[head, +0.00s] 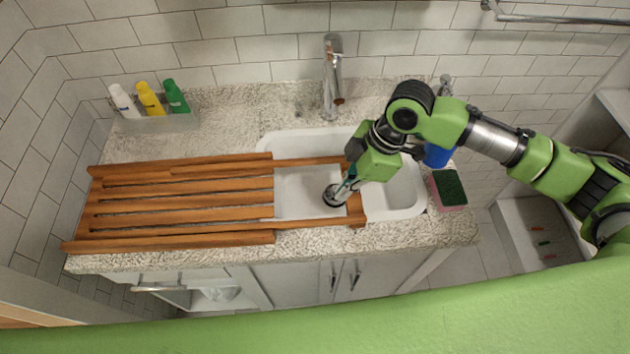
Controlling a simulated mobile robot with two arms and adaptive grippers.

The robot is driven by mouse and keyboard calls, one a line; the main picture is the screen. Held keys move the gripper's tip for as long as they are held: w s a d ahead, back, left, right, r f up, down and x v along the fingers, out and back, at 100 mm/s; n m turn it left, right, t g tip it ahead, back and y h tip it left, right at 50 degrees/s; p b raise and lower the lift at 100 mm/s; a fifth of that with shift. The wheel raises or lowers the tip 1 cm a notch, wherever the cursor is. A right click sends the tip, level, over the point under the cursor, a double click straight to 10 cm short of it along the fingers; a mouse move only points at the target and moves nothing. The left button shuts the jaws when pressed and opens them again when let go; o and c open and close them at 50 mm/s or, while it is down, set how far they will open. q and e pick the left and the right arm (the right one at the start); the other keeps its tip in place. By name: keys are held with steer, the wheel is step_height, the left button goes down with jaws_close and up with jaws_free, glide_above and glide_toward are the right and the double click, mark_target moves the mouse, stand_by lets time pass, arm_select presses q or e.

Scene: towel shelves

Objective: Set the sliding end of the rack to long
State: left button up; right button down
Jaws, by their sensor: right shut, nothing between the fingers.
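A wooden slatted rack (180,212) lies across the counter, its right part over the white sink. Its sliding end (356,211) is a short wooden crossbar over the sink, joined to the slatted part by a rail along the back (310,162) and one along the front (315,224). A wide gap shows between the slats and the crossbar. My right gripper (333,196) is shut and empty, pointing down over the sink just left of the crossbar. Whether it touches the crossbar I cannot tell. The gripper and wrist hide part of the crossbar. My left gripper is not in view.
The white sink (410,196) has a faucet (331,75) behind it. A sponge (449,188) and a blue object (437,156) are to its right. A tray (160,122) with several bottles stands at the back left.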

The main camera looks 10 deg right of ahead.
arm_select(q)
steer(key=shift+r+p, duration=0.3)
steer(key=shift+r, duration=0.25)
arm_select(e)
steer(key=shift+d, duration=1.45)
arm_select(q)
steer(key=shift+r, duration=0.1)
